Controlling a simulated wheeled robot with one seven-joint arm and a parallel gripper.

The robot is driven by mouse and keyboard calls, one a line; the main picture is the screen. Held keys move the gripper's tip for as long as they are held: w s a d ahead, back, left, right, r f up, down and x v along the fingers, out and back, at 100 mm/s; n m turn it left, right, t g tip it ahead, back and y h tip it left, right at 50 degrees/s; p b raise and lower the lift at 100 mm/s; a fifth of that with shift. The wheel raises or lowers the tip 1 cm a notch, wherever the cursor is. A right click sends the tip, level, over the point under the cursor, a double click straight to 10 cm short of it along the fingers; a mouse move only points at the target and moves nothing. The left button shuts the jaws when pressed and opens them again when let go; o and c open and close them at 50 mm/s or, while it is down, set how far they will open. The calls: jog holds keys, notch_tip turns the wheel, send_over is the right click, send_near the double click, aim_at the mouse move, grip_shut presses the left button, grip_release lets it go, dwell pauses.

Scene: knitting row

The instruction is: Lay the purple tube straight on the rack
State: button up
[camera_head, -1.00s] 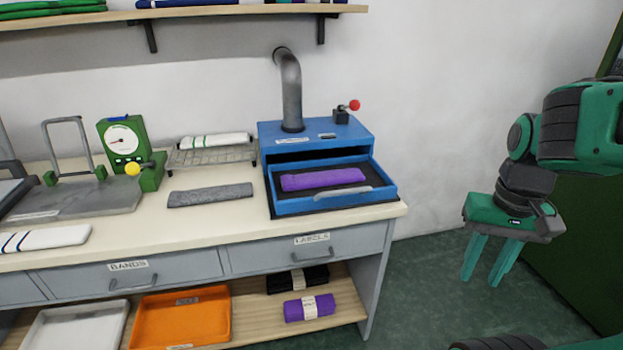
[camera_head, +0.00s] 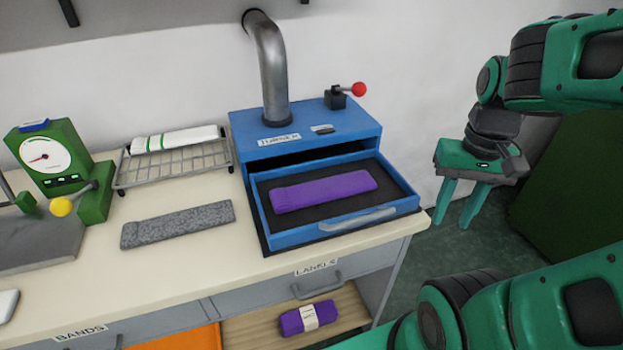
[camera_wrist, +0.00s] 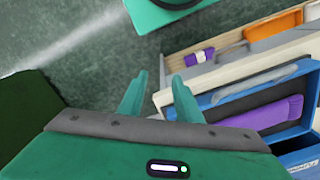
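The purple tube (camera_head: 323,190) lies flat on the dark bed of the pulled-out drawer of a blue machine (camera_head: 300,132). In the wrist view the tube (camera_wrist: 262,116) shows at the right. The wire rack (camera_head: 176,166) stands on the bench left of the machine, with a white, green-striped tube (camera_head: 174,140) lying on its back part. My gripper (camera_head: 466,222) hangs to the right of the machine, past the bench end, fingers pointing down. In the wrist view its two fingers (camera_wrist: 160,98) are apart with nothing between them.
A grey tube (camera_head: 178,224) lies on the bench before the rack. A green gauge device (camera_head: 66,170) with a yellow knob stands at the left. A red-knobbed lever (camera_head: 347,93) and a grey pipe (camera_head: 270,70) rise from the machine. A banded purple roll (camera_head: 309,317) lies on the lower shelf.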

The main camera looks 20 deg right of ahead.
aim_at(324, 187)
jog(key=shift+w+d, duration=0.25)
jog(key=o, duration=0.5)
jog(key=shift+s+r, duration=0.15)
jog(key=shift+s, duration=0.05)
jog(key=o, duration=0.5)
jog(key=shift+r, duration=0.25)
jog(key=shift+o, duration=0.9)
jog(key=w+a+m, duration=0.1)
jog(key=w, duration=0.3)
jog(key=w+a+m+y, duration=0.1)
jog(key=w+a+m, duration=0.1)
jog(key=w, duration=0.2)
jog(key=w+a+r+m+y, duration=0.1)
jog(key=w+m, duration=0.1)
jog(key=w, duration=0.2)
jog(key=shift+w+a+t, duration=0.15)
jog(key=shift+a+t, duration=0.05)
jog(key=shift+t, duration=0.1)
jog(key=w+a+r+m+y, duration=0.1)
jog(key=w+a+m+y, duration=0.3)
jog(key=w+a+m, duration=0.45)
jog(key=shift+n+y, duration=0.3)
jog(key=shift+n, duration=0.55)
jog(key=f, duration=0.1)
jog(key=w+f, duration=0.2)
jog(key=shift+a+f, duration=0.35)
jog(key=shift+f, duration=0.05)
jog(key=shift+x, duration=2.95)
